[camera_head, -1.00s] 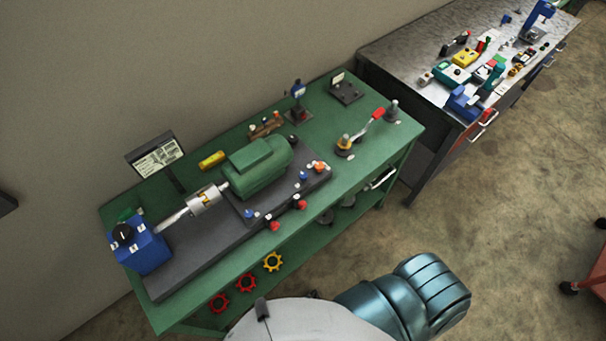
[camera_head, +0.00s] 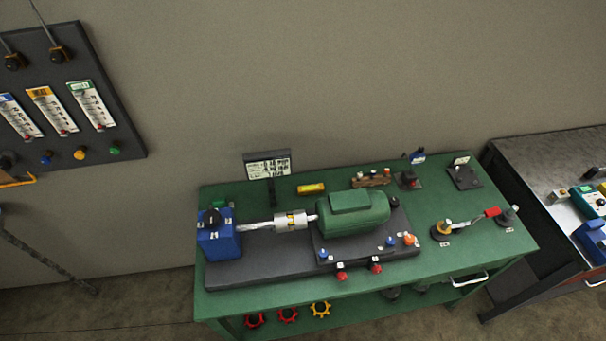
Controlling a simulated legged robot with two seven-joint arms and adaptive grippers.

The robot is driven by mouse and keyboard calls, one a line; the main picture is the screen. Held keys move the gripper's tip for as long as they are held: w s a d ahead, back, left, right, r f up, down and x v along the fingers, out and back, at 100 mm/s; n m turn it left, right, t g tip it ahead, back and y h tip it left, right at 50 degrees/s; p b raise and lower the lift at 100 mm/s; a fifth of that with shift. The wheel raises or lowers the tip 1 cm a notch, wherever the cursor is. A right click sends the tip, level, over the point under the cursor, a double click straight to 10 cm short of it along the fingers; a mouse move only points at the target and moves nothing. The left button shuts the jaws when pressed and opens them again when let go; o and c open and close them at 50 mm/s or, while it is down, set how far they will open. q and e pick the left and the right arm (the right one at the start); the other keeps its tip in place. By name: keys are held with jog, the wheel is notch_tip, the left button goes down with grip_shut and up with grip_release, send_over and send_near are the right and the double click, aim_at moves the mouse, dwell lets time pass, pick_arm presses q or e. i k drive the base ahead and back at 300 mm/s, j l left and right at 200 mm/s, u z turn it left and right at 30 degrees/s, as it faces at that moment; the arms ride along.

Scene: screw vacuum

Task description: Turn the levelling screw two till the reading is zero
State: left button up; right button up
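A green motor (camera_head: 352,212) sits on a dark base plate (camera_head: 262,262) on the green workbench (camera_head: 480,250). Around the motor's foot are small knobs: a blue one (camera_head: 323,255), another blue one (camera_head: 390,242), an orange one (camera_head: 409,240), and two red ones at the front edge, left (camera_head: 341,276) and right (camera_head: 376,268). Small tags beside them are too small to read, so I cannot tell which is levelling screw two. A display panel (camera_head: 268,168) stands behind the coupling (camera_head: 291,221); its reading is illegible. Neither of my grippers is in view.
A blue unit (camera_head: 217,235) stands at the bench's left end, and a red-handled lever (camera_head: 490,212) at its right. A dark wall board (camera_head: 125,135) with gauge cards hangs on the left. A second grey workbench (camera_head: 550,165) is at right. Floor shows at lower left.

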aim_at(390, 241)
jog(key=l+z, duration=0.15)
jog(key=z, duration=1)
jog(key=k+l, duration=0.05)
